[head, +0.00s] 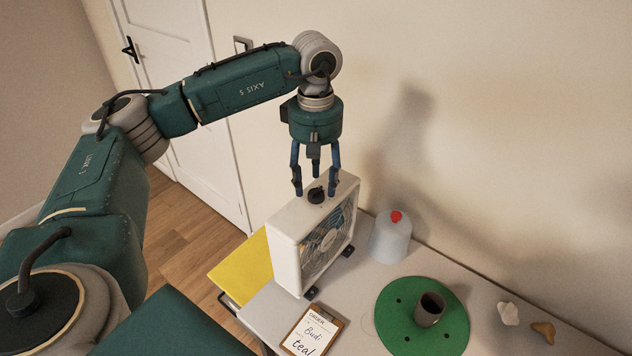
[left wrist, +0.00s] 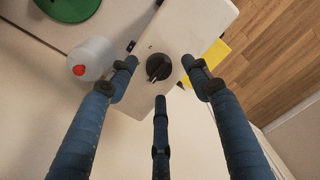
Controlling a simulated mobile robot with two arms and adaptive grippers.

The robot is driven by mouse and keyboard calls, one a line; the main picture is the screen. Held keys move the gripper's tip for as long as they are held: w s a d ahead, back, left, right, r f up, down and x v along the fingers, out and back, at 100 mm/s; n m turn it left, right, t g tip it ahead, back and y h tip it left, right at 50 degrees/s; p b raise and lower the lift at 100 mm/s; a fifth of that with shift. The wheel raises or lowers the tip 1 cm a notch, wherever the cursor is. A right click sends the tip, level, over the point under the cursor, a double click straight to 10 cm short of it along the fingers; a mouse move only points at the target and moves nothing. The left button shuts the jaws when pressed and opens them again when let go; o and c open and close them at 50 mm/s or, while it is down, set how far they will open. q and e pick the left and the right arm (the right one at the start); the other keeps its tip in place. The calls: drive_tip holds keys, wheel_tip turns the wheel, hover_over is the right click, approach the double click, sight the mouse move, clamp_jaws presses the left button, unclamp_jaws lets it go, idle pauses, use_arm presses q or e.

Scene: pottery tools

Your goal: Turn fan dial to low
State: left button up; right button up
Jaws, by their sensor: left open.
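The white box fan (head: 288,258) stands upright on the table at the centre of the head view. Its black dial (head: 316,195) is on the top face. My left gripper (head: 315,188) points straight down over the fan's top, its blue fingers spread around the dial. In the left wrist view the dial (left wrist: 158,67) sits between the open fingers (left wrist: 162,88), with a pointer ridge on it. I cannot read any setting marks. Whether a fingertip touches the dial is not clear. My right gripper is not in view.
A pale jar with a red knob (head: 391,240) stands right of the fan. A green disc (head: 390,318) with a dark cup (head: 429,309), an order clipboard (head: 313,331) and small lumps (head: 508,313) lie on the table. A yellow panel (head: 240,273) is left of the fan.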

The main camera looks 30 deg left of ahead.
sight(316, 193)
use_arm(q)
drive_tip(key=shift+d+f, duration=0.1)
drive_tip(key=shift+f, duration=1.2)
drive_tip(key=c, duration=1.2)
